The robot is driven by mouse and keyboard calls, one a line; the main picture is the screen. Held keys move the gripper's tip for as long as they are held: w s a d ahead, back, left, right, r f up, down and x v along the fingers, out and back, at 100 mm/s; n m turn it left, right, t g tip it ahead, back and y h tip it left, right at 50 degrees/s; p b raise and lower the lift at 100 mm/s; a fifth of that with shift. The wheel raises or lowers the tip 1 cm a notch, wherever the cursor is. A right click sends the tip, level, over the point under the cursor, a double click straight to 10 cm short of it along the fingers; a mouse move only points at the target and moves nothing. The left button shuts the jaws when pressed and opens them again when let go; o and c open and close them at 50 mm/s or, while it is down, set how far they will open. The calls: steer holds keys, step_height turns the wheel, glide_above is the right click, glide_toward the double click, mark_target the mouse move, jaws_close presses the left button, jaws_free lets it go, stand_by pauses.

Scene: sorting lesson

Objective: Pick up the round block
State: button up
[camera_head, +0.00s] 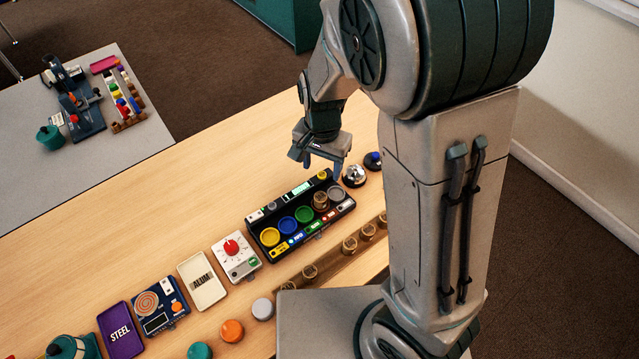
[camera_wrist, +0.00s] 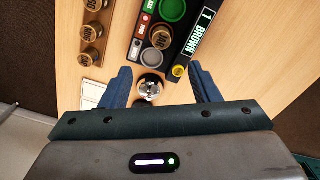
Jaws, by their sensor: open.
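Several short round brown blocks with markings are in view. One round block (camera_head: 320,200) sits on the black sorting tray (camera_head: 262,244); in the wrist view this block (camera_wrist: 160,37) shows beside a "1 BROWN" display. Others, such as one round block (camera_head: 349,245) and another (camera_head: 309,271), stand in a row along a brown rack; the wrist view shows row blocks (camera_wrist: 88,57) at upper left. My gripper (camera_head: 319,165) is open and empty, raised above the table behind the tray's right end. In the wrist view my gripper (camera_wrist: 159,76) has its fingers apart, with no block between them.
A silver bell (camera_head: 354,176) stands right of the tray and shows between my fingers in the wrist view (camera_wrist: 150,84). A dark blue-topped item (camera_head: 373,160) is beside it. A red-dial box (camera_head: 235,256), orange puck (camera_head: 232,330) and grey puck (camera_head: 263,309) stand left. Table behind the tray is clear.

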glide_above(320, 197)
steer(key=f, duration=0.4)
steer(key=f+b, duration=0.1)
steer(key=f, duration=0.2)
steer(key=shift+d+f, duration=0.2)
steer(key=shift+f, duration=0.2)
steer(key=shift+a+f, duration=0.15)
steer(key=shift+f, duration=2.85)
steer(key=c, duration=1.1)
